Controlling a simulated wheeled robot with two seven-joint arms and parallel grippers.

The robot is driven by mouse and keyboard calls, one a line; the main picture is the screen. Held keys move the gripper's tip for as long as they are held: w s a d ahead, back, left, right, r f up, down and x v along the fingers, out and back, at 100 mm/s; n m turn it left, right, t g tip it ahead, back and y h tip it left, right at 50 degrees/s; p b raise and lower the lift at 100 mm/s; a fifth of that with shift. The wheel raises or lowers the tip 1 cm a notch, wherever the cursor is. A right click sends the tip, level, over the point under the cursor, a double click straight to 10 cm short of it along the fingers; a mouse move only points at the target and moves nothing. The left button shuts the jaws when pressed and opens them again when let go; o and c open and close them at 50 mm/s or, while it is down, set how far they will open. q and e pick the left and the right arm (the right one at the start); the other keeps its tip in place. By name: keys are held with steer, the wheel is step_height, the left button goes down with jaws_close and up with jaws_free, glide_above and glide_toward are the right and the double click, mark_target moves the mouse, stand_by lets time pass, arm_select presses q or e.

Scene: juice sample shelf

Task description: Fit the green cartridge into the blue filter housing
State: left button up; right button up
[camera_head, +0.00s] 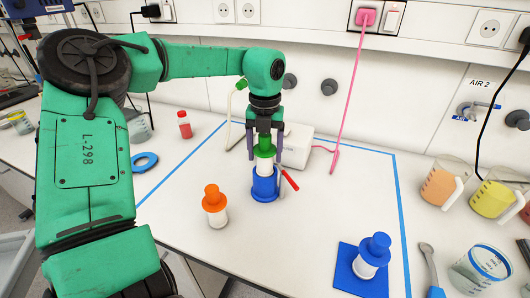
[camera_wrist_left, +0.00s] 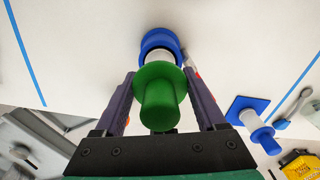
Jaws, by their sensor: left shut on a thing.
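The green cartridge (camera_head: 264,151) has a green cap and a white body, and is upright in my left gripper (camera_head: 264,155). It also shows in the left wrist view (camera_wrist_left: 160,95) between the two fingers, with the gripper (camera_wrist_left: 160,100) shut on it. The blue filter housing (camera_head: 265,188) stands on the table directly below, with a red lever at its right side. It also shows in the wrist view (camera_wrist_left: 158,37). The white body meets the housing's top in the picture; I cannot tell how deep it sits. My right gripper is out of view.
An orange-capped cartridge (camera_head: 214,204) stands front left of the housing. A blue-capped one (camera_head: 374,250) stands on a blue square (camera_head: 345,277) at front right. A white box (camera_head: 298,140) with a pink cable is close behind. Jugs (camera_head: 440,185) stand at right.

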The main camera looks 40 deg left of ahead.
arm_select(q)
steer(key=shift+r+p, duration=0.35)
steer(key=shift+r, duration=0.4)
steer(key=shift+f+b, duration=1.25)
steer(key=shift+f, duration=0.3)
steer(key=shift+f, duration=0.15)
steer(key=shift+s, duration=0.1)
steer(key=shift+w+r+p, duration=0.2)
steer(key=shift+r+p, duration=0.25)
steer(key=shift+r, duration=0.2)
steer(key=shift+r+p, duration=0.65)
steer(key=shift+r, duration=0.4)
steer(key=o, duration=1.4)
steer(key=shift+s, duration=0.1)
steer(key=shift+o, duration=0.2)
